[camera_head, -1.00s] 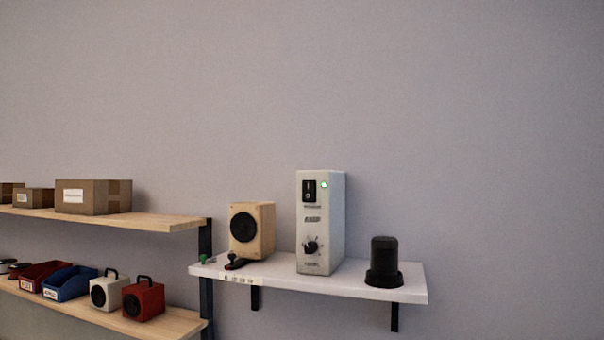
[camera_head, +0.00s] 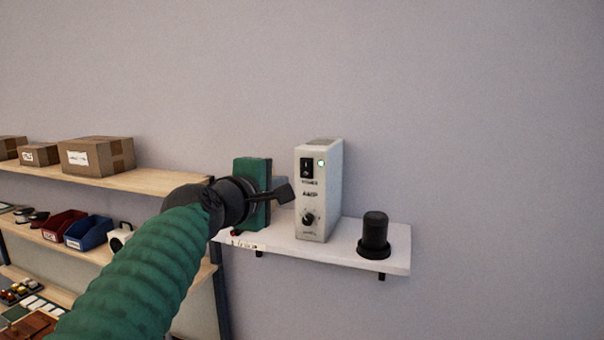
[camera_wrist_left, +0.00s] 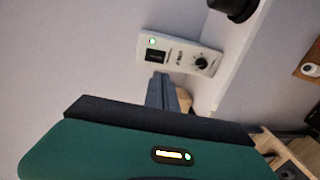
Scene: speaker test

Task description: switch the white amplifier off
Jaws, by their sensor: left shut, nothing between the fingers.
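The white amplifier (camera_head: 330,193) stands upright on a white wall shelf. Its front has a black rocker switch (camera_head: 307,168) at the top, a small lamp (camera_head: 321,163) beside it and a black dial (camera_head: 308,220) lower down. In the left wrist view the lamp (camera_wrist_left: 152,41) glows green, and the switch (camera_wrist_left: 156,57) and dial (camera_wrist_left: 201,63) show. I cannot tell which way the rocker is tipped. My left gripper (camera_head: 283,181) is shut and empty, left of the amplifier's front. In the left wrist view its grey fingers (camera_wrist_left: 160,90) point towards the switch, apparently without touching.
The white shelf (camera_head: 397,257) also carries a black cylinder (camera_head: 375,233) at right. Wooden shelves at left hold cardboard boxes (camera_head: 97,156), a red bin (camera_head: 63,225) and a blue bin (camera_head: 88,234). The wall right of the amplifier is clear.

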